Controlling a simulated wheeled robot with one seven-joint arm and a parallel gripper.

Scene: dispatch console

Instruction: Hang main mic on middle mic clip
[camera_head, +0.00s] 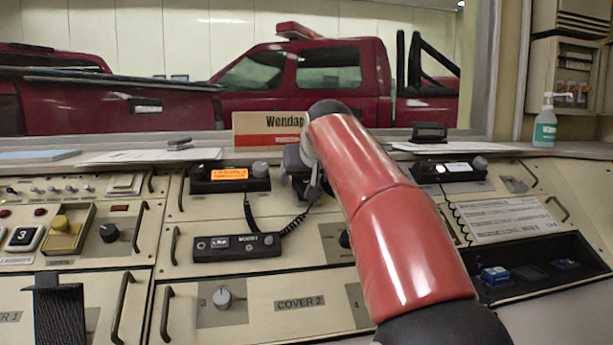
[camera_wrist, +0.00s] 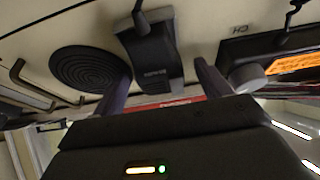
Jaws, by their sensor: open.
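A black handheld mic (camera_wrist: 152,52) shows in the wrist view, with its cord running off the top of that picture. It is between the two spread fingers of my gripper (camera_wrist: 158,80), with a gap visible on the right side. In the head view, my gripper (camera_head: 305,168) is at the panel right of the orange-lit radio, largely covered by my red arm. A dark body, apparently the mic (camera_head: 292,160), shows beside it.
The radio with an orange display (camera_head: 230,177) stands close left of my gripper. It also shows in the wrist view (camera_wrist: 295,63), near a round black speaker grille (camera_wrist: 90,75). Another radio (camera_head: 450,170) stands right of my arm. Drawer handles (camera_head: 168,315) stick out below.

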